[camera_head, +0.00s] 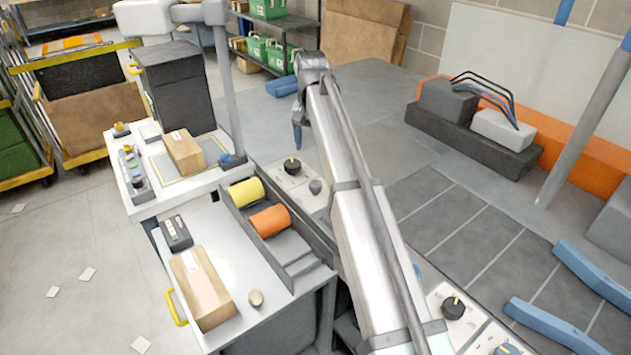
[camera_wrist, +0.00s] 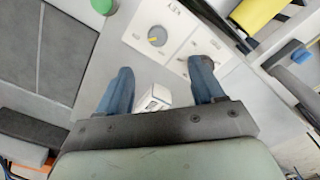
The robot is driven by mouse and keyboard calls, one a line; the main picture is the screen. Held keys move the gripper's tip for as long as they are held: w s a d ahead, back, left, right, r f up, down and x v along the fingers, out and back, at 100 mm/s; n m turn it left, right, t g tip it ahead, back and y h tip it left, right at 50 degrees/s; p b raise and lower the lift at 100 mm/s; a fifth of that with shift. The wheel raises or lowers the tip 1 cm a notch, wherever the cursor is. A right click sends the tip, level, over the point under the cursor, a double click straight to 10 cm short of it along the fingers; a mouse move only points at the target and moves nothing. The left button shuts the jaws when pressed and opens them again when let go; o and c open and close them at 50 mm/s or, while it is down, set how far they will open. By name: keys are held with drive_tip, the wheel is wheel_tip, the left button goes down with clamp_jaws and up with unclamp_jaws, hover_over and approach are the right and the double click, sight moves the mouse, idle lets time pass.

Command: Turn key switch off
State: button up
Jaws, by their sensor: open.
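The key switch (camera_wrist: 157,36) is a round dark knob with a yellow pointer on a white plate marked KEY, near the top middle of the wrist view. Its black knob (camera_head: 292,166) also shows on the grey panel in the head view. My gripper (camera_wrist: 162,68) is open, with two blue fingers spread apart and nothing between their tips. In the head view my gripper (camera_head: 297,138) hangs above the panel, just beyond the knob. The fingertips do not appear to touch the switch. The right finger partly covers a neighbouring plate.
A second, greyish knob (camera_head: 315,187) sits beside the key switch. The yellow roll (camera_head: 246,192) and orange roll (camera_head: 269,221) lie in a tray to the left. Another dark knob (camera_head: 453,307) is on the panel at lower right.

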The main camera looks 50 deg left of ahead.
sight(315, 183)
drive_tip(key=f, duration=0.9)
drive_tip(key=w+f, duration=0.1)
drive_tip(key=f, duration=0.4)
drive_tip(key=c, duration=1.1)
